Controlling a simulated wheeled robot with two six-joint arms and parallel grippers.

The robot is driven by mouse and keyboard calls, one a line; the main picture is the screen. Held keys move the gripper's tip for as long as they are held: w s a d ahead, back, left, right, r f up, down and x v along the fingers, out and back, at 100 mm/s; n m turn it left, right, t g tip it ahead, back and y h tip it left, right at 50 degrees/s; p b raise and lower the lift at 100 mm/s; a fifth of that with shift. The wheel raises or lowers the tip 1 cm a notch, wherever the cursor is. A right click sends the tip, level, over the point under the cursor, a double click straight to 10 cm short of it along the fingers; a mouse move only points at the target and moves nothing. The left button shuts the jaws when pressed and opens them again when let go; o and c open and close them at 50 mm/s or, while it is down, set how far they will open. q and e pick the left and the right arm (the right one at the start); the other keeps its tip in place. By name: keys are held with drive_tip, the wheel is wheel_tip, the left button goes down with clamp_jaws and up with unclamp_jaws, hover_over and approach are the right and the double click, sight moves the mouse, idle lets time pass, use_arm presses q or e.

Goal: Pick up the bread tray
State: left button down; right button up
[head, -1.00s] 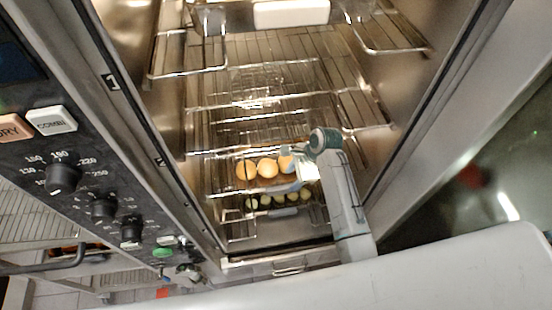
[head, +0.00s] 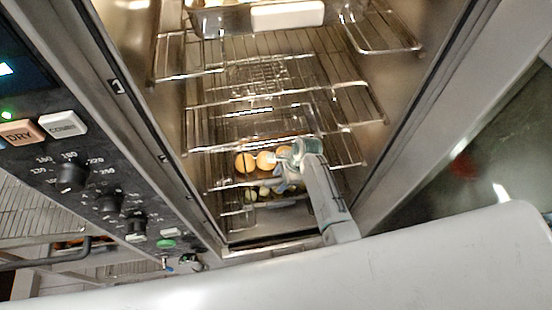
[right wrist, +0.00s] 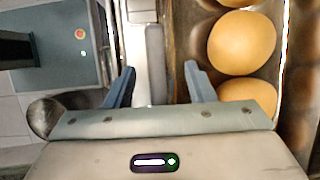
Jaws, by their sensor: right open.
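The bread tray (head: 252,172) stands low inside the open oven in the head view, with round golden rolls in a row. In the right wrist view its dark, cupped surface (right wrist: 196,22) fills the right side, holding large rolls. My right gripper (head: 284,180) is at the tray's front right in the head view and hides part of it. In the right wrist view my right gripper (right wrist: 161,86) is open, with a grey bar (right wrist: 155,62) running between its fingers; I cannot tell whether they touch it. My left gripper is not in view.
Wire racks (head: 270,112) lie above the tray, close over my right arm. A lower tray with greenish round items (head: 262,193) sits beneath it. The control panel (head: 85,175) is at the left. The oven's side walls leave narrow room.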

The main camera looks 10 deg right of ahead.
drive_tip(key=shift+f, duration=0.2)
idle(0.6)
drive_tip(key=shift+c, duration=0.2)
drive_tip(key=shift+w, duration=0.1)
clamp_jaws()
